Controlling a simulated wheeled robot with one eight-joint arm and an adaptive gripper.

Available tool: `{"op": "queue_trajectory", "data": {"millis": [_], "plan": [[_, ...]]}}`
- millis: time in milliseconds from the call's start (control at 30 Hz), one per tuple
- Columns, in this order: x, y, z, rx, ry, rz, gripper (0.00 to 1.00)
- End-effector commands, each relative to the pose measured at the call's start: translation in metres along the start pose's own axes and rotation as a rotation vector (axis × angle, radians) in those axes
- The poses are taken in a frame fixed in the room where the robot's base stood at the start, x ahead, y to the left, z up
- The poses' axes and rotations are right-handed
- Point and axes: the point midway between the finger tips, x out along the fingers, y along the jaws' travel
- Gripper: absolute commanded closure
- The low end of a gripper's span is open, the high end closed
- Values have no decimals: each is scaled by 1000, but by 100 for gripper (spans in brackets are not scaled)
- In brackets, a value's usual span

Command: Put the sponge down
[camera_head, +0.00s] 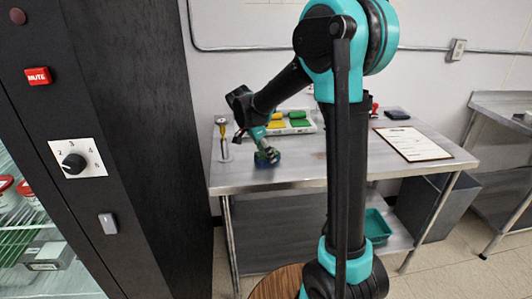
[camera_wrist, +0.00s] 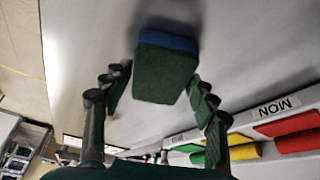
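The sponge is a block with a thick green layer and a blue layer at its far end; it fills the middle of the wrist view (camera_wrist: 165,70). In the head view, my gripper (camera_head: 263,146) points down over the left part of the steel table (camera_head: 300,176). The sponge (camera_head: 267,158) shows at its tip, blue side down, at or just above the tabletop. I cannot tell whether it touches the table.
A light tray (camera_head: 284,130) with green and yellow rolls stands behind my gripper. A clipboard (camera_head: 412,144) lies at the right. The tabletop in front of the sponge is bare.

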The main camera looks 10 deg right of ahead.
Motion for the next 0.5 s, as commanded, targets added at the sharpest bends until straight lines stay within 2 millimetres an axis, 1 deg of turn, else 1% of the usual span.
{"op": "queue_trajectory", "data": {"millis": [33,67,367,500], "plan": [[0,0,0,0,0,0,32],[0,0,0,0,0,0,29],[-1,0,0,0,0,0,29],[-12,0,-1,-1,0,0,29]]}}
